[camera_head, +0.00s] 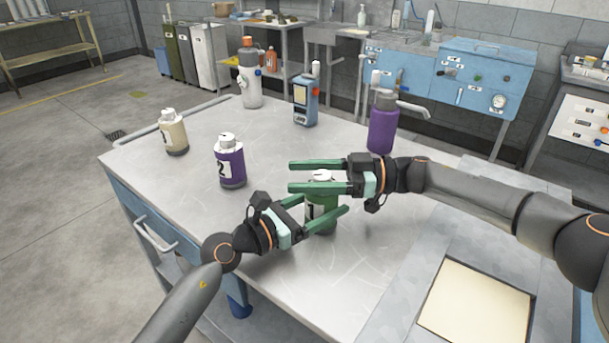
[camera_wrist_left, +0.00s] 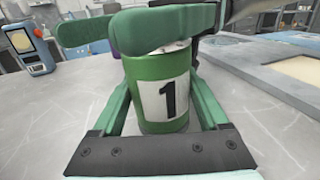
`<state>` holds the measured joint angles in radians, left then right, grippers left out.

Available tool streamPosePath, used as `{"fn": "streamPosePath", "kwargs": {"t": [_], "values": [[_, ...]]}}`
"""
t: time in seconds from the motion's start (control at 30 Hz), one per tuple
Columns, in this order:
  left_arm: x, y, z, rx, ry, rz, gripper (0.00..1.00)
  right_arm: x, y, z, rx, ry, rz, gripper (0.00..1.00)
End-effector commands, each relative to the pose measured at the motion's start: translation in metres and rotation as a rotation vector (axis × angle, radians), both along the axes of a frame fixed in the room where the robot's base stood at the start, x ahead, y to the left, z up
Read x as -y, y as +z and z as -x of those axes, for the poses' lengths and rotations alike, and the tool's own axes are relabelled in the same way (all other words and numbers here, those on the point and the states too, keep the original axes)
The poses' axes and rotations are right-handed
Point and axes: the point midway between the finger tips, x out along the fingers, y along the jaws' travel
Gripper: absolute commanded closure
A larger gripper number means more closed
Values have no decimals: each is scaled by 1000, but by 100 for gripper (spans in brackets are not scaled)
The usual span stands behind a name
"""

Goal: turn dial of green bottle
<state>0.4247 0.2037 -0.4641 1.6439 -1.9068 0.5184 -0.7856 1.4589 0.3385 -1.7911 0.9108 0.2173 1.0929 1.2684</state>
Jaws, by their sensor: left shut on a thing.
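The green bottle (camera_head: 322,215), with a white label marked 1, stands upright on the metal table. It shows large in the left wrist view (camera_wrist_left: 150,75). My left gripper (camera_head: 326,206) is shut on its body, one finger on each side (camera_wrist_left: 158,92). My right gripper (camera_head: 290,176) reaches in from the right at the bottle's top. Its two green fingers are spread, with the white dial top (camera_head: 321,175) between them. In the left wrist view the right fingers hide most of the top; contact with the dial cannot be told.
On the table (camera_head: 195,200) stand a purple bottle marked 2 (camera_head: 230,165), a cream bottle (camera_head: 173,137), a grey-white bottle (camera_head: 250,80), a blue handheld device (camera_head: 305,100) and a larger purple bottle (camera_head: 382,125). A beige recessed panel (camera_head: 475,305) is at the right front.

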Motion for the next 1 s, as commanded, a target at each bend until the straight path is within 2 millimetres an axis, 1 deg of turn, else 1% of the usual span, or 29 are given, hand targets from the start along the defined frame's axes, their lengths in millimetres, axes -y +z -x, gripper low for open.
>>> {"fn": "streamPosePath", "kwargs": {"t": [0.27, 0.37, 0.47, 0.7, 0.8, 0.9, 1.0], "values": [[-1, -2, -1, -4, 3, 0, 98, 1, 0, 0, 0, 0, 0, 27], [-2, -2, -1, -4, 4, 0, 98, 8, 0, -1, 0, -2, -1, 27], [-2, -2, -1, -4, 5, 0, 98, 23, -1, -2, 0, -4, 0, 27], [-2, -2, -1, -4, 5, 0, 98, 74, -1, -6, 0, -5, 0, 27], [-2, -1, -1, -4, 6, 0, 98, 93, 0, -7, 0, -3, -1, 27], [-2, -1, -1, -4, 6, 0, 98, 107, 0, -9, 0, -3, -1, 27], [-2, -1, -1, -4, 6, 0, 98, 116, 0, -9, 0, -1, 0, 27]]}}
